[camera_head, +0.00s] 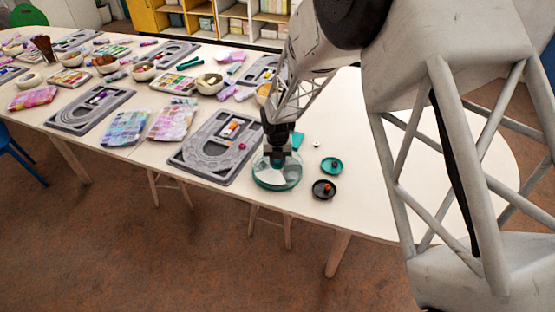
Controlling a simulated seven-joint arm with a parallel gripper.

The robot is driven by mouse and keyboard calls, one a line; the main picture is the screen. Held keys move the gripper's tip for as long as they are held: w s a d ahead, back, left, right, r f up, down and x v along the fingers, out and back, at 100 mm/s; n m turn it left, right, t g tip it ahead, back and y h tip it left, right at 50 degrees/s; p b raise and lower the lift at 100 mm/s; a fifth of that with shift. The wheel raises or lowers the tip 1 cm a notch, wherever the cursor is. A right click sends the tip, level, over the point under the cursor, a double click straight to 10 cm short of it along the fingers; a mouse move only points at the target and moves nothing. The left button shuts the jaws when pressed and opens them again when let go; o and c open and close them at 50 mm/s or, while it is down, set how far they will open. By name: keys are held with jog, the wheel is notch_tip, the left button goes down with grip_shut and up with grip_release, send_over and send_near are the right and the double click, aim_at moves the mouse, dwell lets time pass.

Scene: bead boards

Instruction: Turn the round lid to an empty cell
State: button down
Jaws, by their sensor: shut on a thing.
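The round lid (287,177) tops a low round container with a teal rim near the front edge of the table. It looks partly clear and partly white. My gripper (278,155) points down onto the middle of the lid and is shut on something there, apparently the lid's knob. The fingertips are small and partly lost against the lid. The cells under the lid and what they hold are too small to make out.
Right of the container stand a teal dish (331,166) and a black dish (324,189). A grey bead board (215,147) lies close on the left. Behind my gripper is a teal piece (297,140). The table (370,205) is clear farther right.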

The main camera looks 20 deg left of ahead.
jog(key=shift+n, duration=0.6)
jog(key=c, duration=0.8)
grip_release()
jog(key=shift+c, duration=0.2)
jog(key=shift+r, duration=3.9)
jog(key=shift+c, duration=0.3)
